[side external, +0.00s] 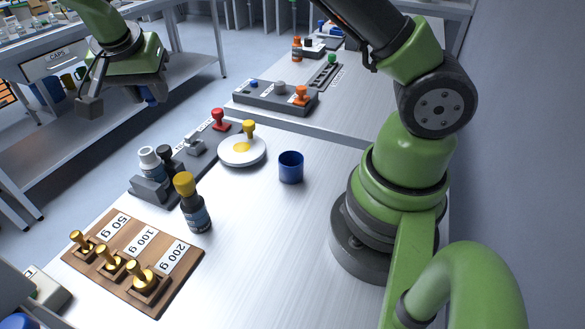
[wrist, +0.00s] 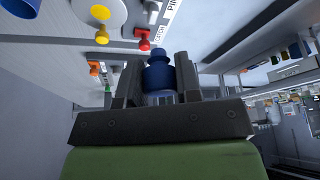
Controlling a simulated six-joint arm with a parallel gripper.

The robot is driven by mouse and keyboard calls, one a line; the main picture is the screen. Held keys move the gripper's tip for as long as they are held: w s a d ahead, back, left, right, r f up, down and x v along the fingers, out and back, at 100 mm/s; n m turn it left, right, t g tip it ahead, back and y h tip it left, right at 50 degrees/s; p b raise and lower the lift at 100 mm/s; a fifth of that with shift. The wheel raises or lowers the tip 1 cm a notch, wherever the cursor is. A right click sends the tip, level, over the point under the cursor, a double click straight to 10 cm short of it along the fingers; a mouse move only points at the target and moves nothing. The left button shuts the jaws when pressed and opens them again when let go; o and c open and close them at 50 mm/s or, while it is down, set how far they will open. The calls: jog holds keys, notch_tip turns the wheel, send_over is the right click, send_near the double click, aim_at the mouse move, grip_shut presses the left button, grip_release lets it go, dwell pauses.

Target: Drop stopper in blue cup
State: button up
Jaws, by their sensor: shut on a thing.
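My gripper (wrist: 158,82) is shut on a dark blue stopper (wrist: 158,72), which has a narrow knob and a wider body. In the side view my gripper (side external: 112,92) hangs at the upper left, away from the bench. Part of the blue stopper (side external: 149,94) shows beside a finger there. The blue cup (side external: 290,167) stands upright and open on the bench, right of the white dish and well apart from my gripper. A blue shape at the top left of the wrist view looks like the cup (wrist: 21,8). The inside bottom of the cup is hidden.
A white dish (side external: 236,156) with a yellow-knobbed stamp, a red knob (side external: 219,118) and a dark bottle with a yellow cap (side external: 190,200) stand left of the cup. A wooden board (side external: 190,262) with brass weights lies in front.

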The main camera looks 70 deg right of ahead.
jog(key=s+d+f+m+g+y, duration=0.1)
jog(key=s+d+f+m+g, duration=0.15)
jog(key=s+d+m, duration=0.5)
jog(key=s+d+f+m+g, duration=0.25)
jog(key=s+d+m, duration=0.4)
jog(key=s, duration=0.65)
jog(key=shift+m, duration=0.8)
jog(key=shift+s+a+f, duration=0.1)
jog(key=shift+a+f, duration=0.2)
jog(key=shift+f, duration=0.5)
jog(key=shift+a+f, duration=0.35)
jog(key=shift+f, duration=0.45)
jog(key=shift+s+a+f, duration=0.1)
jog(key=shift+a+f, duration=0.2)
jog(key=shift+f, duration=0.5)
jog(key=o, duration=1)
jog(key=v, duration=1)
jog(key=shift+w+d, duration=0.15)
jog(key=shift+w, duration=0.1)
